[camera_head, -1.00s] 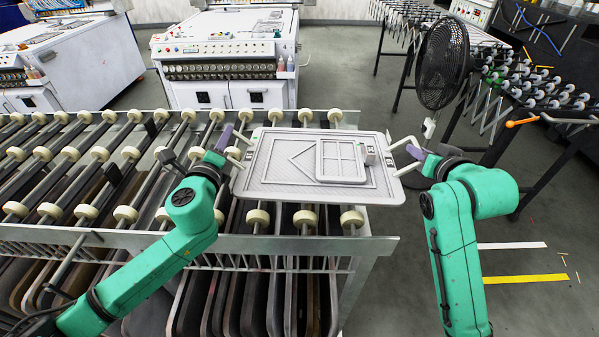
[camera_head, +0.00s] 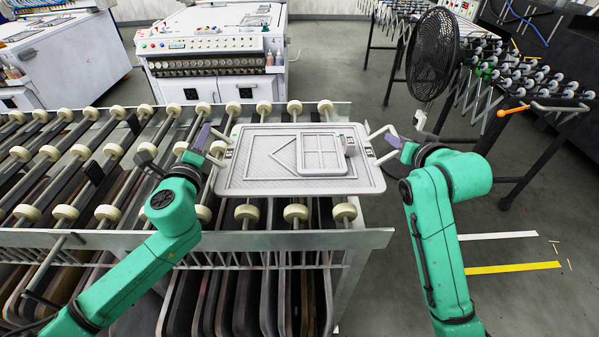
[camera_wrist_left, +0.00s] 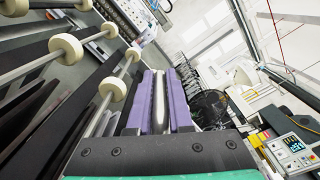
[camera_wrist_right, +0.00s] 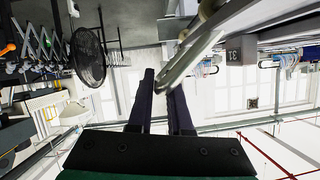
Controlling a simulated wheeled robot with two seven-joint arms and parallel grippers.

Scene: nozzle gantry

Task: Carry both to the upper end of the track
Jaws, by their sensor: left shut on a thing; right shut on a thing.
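A flat light grey tray (camera_head: 240,180) with a loop handle at each end is held level in the head view, over the right end of the roller track (camera_head: 250,240). A smaller window-like frame (camera_head: 322,156) lies on it, right of the middle, with a small grey block (camera_head: 348,145) at its right edge. My left gripper (camera_head: 208,140) is shut on the tray's left handle (camera_head: 217,153). My right gripper (camera_head: 396,142) is shut on the right handle (camera_head: 381,138). The wrist views show a bar between the purple fingers (camera_wrist_left: 158,100) and at the dark fingers (camera_wrist_right: 165,95).
White rollers run across the track to the left, and dark panels hang below its front rail (camera_head: 180,240). A control machine (camera_head: 210,60) stands behind. A black fan (camera_head: 437,50) and a roller stand (camera_head: 530,85) are on the right.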

